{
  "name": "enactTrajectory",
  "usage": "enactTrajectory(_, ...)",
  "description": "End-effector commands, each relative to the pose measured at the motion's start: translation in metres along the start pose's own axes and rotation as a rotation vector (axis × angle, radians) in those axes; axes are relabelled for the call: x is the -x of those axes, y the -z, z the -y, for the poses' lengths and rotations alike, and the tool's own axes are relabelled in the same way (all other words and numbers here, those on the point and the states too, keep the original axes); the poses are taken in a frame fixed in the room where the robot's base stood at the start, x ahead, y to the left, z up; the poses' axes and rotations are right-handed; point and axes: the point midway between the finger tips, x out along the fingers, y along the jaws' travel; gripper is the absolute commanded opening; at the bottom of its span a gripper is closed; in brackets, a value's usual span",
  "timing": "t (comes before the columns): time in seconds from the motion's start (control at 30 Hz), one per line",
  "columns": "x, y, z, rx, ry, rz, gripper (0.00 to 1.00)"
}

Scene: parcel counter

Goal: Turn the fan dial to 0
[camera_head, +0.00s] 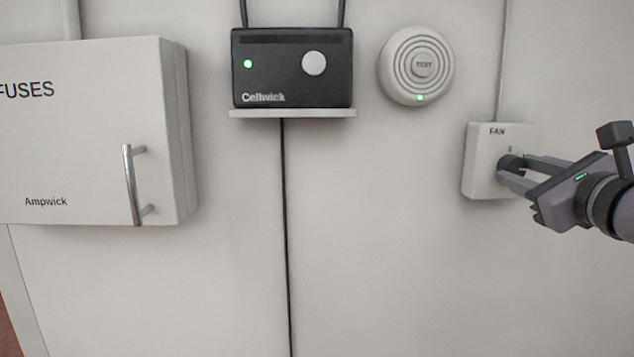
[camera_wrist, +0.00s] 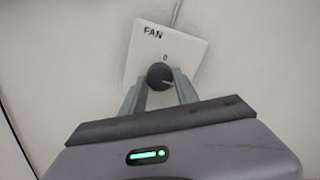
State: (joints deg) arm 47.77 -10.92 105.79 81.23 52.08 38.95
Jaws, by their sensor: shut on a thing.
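The fan control is a white square box (camera_head: 480,160) labelled FAN on the wall at the right of the head view. It also shows in the wrist view (camera_wrist: 190,50). Its round black dial (camera_wrist: 159,75) sits below a printed 0. A light pointer mark on the dial appears turned to the right of the 0. The other dial markings are hidden or too small to read. My gripper (camera_head: 511,171) reaches in from the right, its two fingers shut on the dial, one on each side. In the wrist view the fingers come from below.
A white fuse cabinet (camera_head: 80,130) with a metal handle (camera_head: 130,185) is at left. A black Cellwick box (camera_head: 290,85) stands on a small shelf (camera_head: 290,113). A round detector (camera_head: 416,66) is left of and above the fan box. The wall below the fan box is clear.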

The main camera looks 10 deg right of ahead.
Motion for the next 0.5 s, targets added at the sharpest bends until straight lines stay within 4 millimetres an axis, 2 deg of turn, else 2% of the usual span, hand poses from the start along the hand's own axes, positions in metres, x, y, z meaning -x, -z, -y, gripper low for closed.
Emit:
enactTrajectory(0.03, -0.0002, 0.0057, -0.003, 0.043, 0.001, 0.001, 0.0)
enactTrajectory(0.5, -0.0002, 0.0043, -0.0016, 0.489, 0.001, 0.001, 0.0)
